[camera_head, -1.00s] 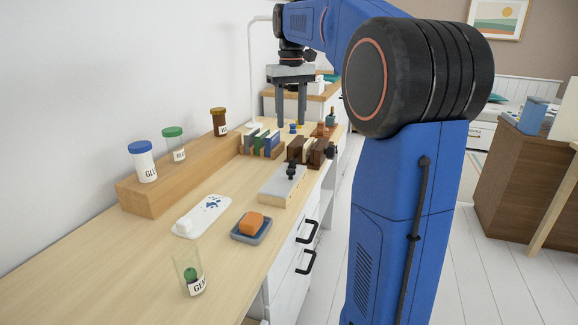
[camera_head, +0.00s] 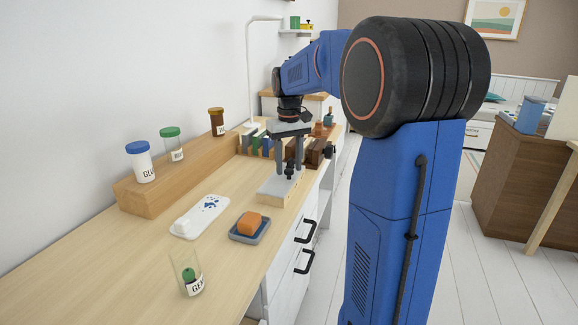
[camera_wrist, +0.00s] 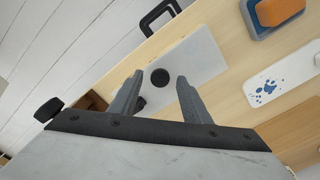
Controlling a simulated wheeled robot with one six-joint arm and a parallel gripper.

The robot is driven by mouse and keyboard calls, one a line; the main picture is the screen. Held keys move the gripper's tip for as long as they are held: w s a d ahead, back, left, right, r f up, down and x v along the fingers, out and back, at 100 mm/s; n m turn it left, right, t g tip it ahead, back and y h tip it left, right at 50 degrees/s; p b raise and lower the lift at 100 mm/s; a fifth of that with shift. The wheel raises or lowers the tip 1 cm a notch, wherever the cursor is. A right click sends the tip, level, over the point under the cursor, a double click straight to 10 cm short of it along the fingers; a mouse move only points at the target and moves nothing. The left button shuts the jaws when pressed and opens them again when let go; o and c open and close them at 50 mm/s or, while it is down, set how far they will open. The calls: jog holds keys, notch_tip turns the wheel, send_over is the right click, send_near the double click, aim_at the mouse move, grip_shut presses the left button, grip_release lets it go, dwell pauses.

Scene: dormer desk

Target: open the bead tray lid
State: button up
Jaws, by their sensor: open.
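The bead tray (camera_head: 274,190) appears to be the pale wooden box with a flat grey lid near the desk's front edge. The lid (camera_wrist: 200,58) lies shut, with a round black knob (camera_wrist: 160,77) on it. My gripper (camera_head: 288,170) is open and points down over the lid. In the wrist view, the fingertips (camera_wrist: 160,80) lie on either side of the knob with a gap on both sides. I cannot tell exactly how high the tips are above the lid.
A blue dish with an orange block (camera_head: 249,224) and a white tray with blue specks (camera_head: 207,213) stand nearby. A dark brown rack (camera_head: 316,153) is close behind the gripper. Jars stand on a wooden riser (camera_head: 150,199). A glass jar (camera_head: 186,272) is at the front.

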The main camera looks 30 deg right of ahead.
jog(key=shift+f, duration=0.35)
jog(key=shift+c, duration=0.6)
grip_shut()
